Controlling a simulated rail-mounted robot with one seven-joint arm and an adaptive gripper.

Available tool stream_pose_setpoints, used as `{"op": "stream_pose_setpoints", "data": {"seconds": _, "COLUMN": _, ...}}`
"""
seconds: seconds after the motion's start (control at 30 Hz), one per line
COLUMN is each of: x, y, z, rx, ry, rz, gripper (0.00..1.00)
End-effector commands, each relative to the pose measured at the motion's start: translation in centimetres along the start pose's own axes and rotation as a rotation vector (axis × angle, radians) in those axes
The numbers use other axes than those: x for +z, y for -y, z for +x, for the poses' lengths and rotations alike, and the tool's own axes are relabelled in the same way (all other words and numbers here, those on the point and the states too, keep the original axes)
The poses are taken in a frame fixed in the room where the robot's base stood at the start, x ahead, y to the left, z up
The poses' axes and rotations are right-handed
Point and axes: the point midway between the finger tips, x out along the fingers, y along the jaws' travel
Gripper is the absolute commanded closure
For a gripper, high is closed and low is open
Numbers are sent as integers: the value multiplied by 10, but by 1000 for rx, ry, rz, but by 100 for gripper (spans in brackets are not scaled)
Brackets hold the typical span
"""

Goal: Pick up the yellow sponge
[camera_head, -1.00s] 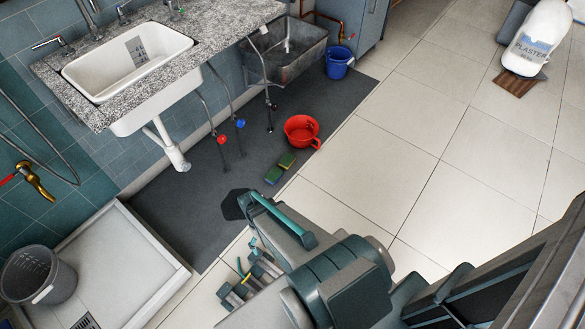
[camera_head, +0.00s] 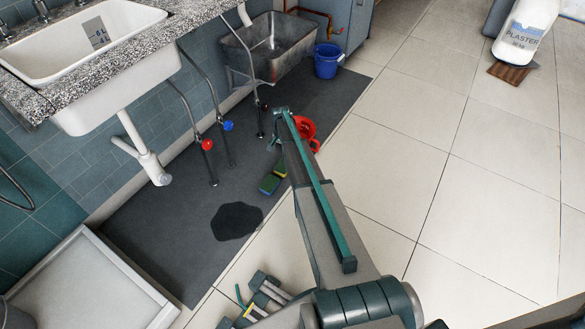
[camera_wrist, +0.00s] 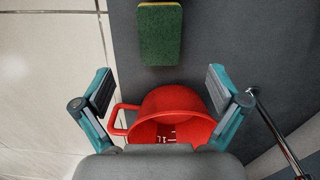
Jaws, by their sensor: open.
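In the wrist view one sponge (camera_wrist: 160,36) lies beyond my fingertips, green side up with a thin yellow edge at the top. My gripper (camera_wrist: 160,88) is open and empty, its fingers spread above a red vessel with a handle (camera_wrist: 178,100). In the head view my arm partly hides the red vessel (camera_head: 306,128), and most of my gripper is hidden.
A blue bucket (camera_head: 327,61) stands by the metal basin (camera_head: 268,50). Valve pipes with red (camera_head: 207,144) and blue (camera_head: 228,125) knobs rise from the mat near the wall. A dark wet patch (camera_head: 237,221) lies on the mat.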

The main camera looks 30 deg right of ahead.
Motion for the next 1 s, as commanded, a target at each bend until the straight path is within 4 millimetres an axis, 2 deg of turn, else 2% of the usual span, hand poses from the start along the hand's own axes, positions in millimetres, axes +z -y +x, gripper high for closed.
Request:
{"op": "stream_pose_setpoints", "data": {"seconds": 0.17, "x": 1, "y": -1, "z": 14, "rx": 0, "ry": 0, "rz": 27, "gripper": 3}}
{"op": "stream_pose_setpoints", "data": {"seconds": 0.4, "x": 1, "y": -1, "z": 49, "rx": 1, "ry": 1, "rz": 25, "gripper": 3}}
{"op": "stream_pose_setpoints", "data": {"seconds": 0.67, "x": 0, "y": -1, "z": 64, "rx": 0, "ry": 0, "rz": 24, "gripper": 3}}
{"op": "stream_pose_setpoints", "data": {"seconds": 1.0, "x": -5, "y": -2, "z": 106, "rx": 0, "ry": 1, "rz": 23, "gripper": 3}}
